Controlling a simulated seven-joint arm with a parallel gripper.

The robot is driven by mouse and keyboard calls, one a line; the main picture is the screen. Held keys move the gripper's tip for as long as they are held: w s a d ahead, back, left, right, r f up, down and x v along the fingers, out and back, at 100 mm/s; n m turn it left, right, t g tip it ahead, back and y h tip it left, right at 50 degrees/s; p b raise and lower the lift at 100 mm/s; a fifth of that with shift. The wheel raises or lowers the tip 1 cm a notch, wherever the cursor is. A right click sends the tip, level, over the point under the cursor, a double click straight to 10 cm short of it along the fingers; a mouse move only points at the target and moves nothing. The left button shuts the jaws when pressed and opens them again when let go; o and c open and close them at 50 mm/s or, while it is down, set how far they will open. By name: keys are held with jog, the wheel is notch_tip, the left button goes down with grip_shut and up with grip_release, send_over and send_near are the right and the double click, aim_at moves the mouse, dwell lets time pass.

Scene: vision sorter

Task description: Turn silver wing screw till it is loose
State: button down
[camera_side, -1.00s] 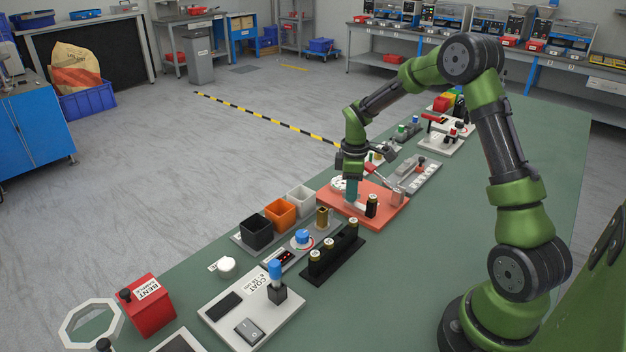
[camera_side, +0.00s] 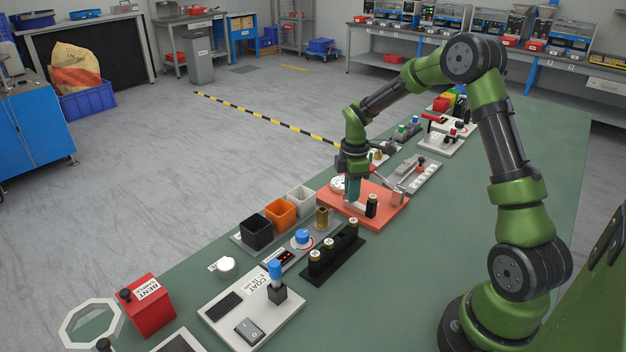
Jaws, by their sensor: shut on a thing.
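My gripper (camera_side: 353,190) points down over the orange-red plate (camera_side: 335,212) on the green bench. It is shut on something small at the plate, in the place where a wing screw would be. The silver wing screw itself is hidden by the fingers, so I cannot make out its wings or thread. A white round part (camera_side: 338,184) lies just left of the fingers on the plate. A dark cylinder with a pale top (camera_side: 372,205) stands on the plate to the right of the fingers.
A black rack (camera_side: 333,262) with several brass-topped cylinders stands in front of the plate. Black (camera_side: 257,232), orange (camera_side: 281,213) and white (camera_side: 301,199) bins stand to the left. A grey fixture (camera_side: 418,174) lies behind right. The bench's right side is clear.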

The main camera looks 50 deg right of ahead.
jog(key=shift+f, duration=0.1)
jog(key=c, duration=1.3)
grip_release()
notch_tip(320, 180, up, 17)
